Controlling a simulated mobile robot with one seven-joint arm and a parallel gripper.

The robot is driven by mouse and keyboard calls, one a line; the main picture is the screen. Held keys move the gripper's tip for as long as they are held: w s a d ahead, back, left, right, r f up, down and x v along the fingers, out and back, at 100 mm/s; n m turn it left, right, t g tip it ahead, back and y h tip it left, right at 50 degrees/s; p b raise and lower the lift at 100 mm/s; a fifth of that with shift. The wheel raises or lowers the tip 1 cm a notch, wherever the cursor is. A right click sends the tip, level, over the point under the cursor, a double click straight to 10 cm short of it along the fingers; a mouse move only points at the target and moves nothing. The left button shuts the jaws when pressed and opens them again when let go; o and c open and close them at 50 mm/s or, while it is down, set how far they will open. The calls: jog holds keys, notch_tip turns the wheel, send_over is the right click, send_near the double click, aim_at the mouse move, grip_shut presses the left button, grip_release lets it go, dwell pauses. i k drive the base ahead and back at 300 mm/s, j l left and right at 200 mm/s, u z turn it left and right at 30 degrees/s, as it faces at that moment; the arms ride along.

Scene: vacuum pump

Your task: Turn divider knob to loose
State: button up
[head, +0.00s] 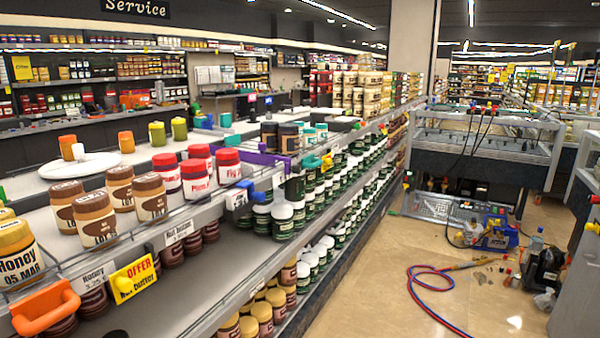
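A shop shelf (215,285) runs from the lower left toward the back, with several coloured fittings along its front edge. These include an orange handle-like piece (45,308), a blue piece (238,208), a teal piece (312,163) and a purple piece (258,154). I cannot tell which, if any, is the divider knob, or whether it is tight or loose. My gripper is not in view.
Jars of honey (18,255) and nut butter (95,222) crowd the shelf. On the tiled floor at right lie red and blue hoses (428,300), a blue machine (495,236) and a black device (545,268). A metal rack (480,150) stands behind. Floor between shelf and hoses is clear.

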aim_at(295, 169)
jog(key=i+l+u, duration=0.1)
jog(key=i+l, duration=0.2)
jog(key=i+l+u, duration=0.1)
jog(key=i+l, duration=0.15)
jog(key=l, duration=0.2)
jog(key=i+l+u, duration=0.1)
jog(key=i+l, duration=0.15)
jog(key=l, duration=0.15)
jog(key=i+l+u, duration=0.15)
jog(key=l, duration=0.25)
jog(key=i+l+u, duration=0.1)
jog(key=i+l, duration=0.2)
jog(key=l, duration=0.15)
jog(key=i+l+u, duration=0.1)
jog(key=l, duration=0.35)
jog(key=i+l+u, duration=0.1)
jog(key=i+l, duration=0.15)
jog(key=l, duration=0.25)
jog(key=i+l+u, duration=0.1)
jog(key=l, duration=0.35)
jog(key=i, duration=0.05)
